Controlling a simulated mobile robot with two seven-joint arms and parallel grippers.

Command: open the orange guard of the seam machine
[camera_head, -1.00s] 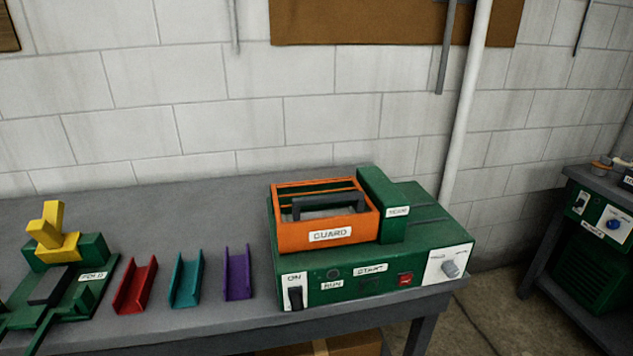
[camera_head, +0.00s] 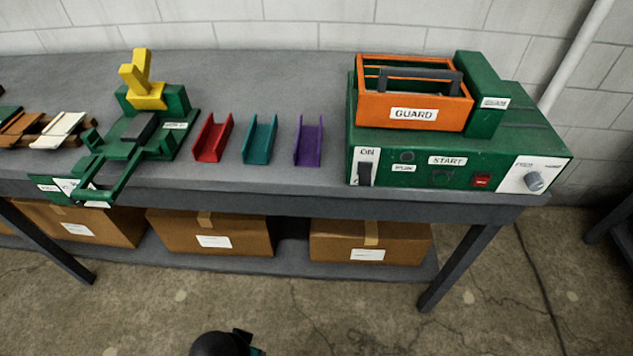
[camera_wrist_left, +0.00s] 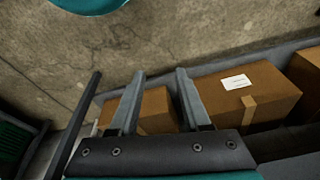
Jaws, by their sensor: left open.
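The seam machine (camera_head: 470,155) is a green box at the right end of the grey bench. Its orange guard (camera_head: 366,106), labelled GUARD, sits level on top, against the taller green block (camera_head: 487,90). A dark grey handle (camera_head: 408,73) spans the guard's top. The front panel has an ON switch (camera_head: 365,172), a START label, a red button (camera_head: 481,180) and a knob (camera_head: 534,181). My left gripper (camera_wrist_left: 160,73) is open and empty in the left wrist view, with the floor and boxes beyond its fingers, away from the guard. My right gripper is not in view.
Red (camera_head: 212,138), teal (camera_head: 260,139) and purple (camera_head: 308,141) channels lie left of the machine. Further left is a green fixture with a yellow lever (camera_head: 145,88). Cardboard boxes (camera_head: 370,242) stand on the shelf below.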

